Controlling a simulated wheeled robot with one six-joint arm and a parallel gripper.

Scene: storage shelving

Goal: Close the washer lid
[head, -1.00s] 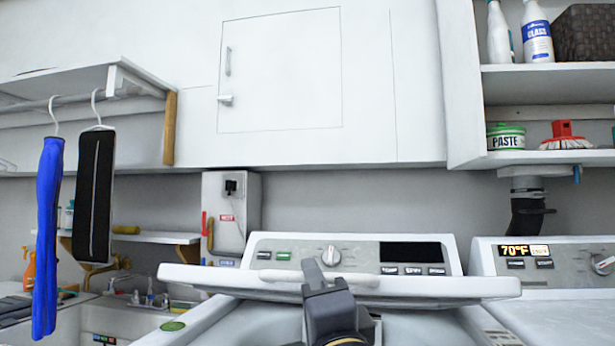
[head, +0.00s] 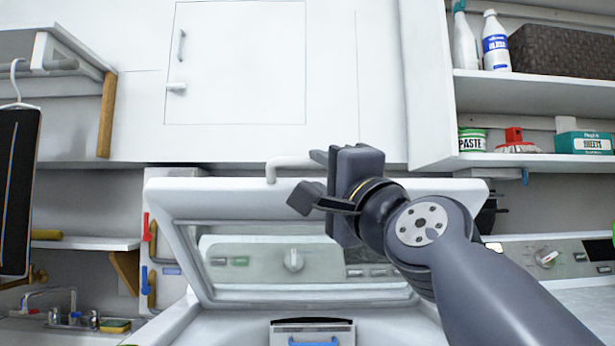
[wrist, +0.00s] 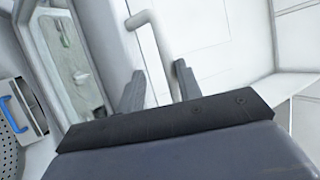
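The washer lid (head: 200,189) is a white frame with a clear pane, tilted up and open, its inner side facing me. The washer's control panel shows through the pane. A white bar handle (head: 282,163) stands on the lid's upper edge; its right part is hidden behind my gripper (head: 330,158). In the wrist view, my gripper (wrist: 159,68) has its two fingers spread apart, and the white handle (wrist: 150,52) shows between them. I cannot tell whether the fingers touch it. The washer's opening lies below the lid.
A second machine (head: 560,255) with a dial stands at the right. A white shelf (head: 530,90) with bottles and a basket hangs upper right. A closed wall cabinet (head: 235,65) is behind the lid.

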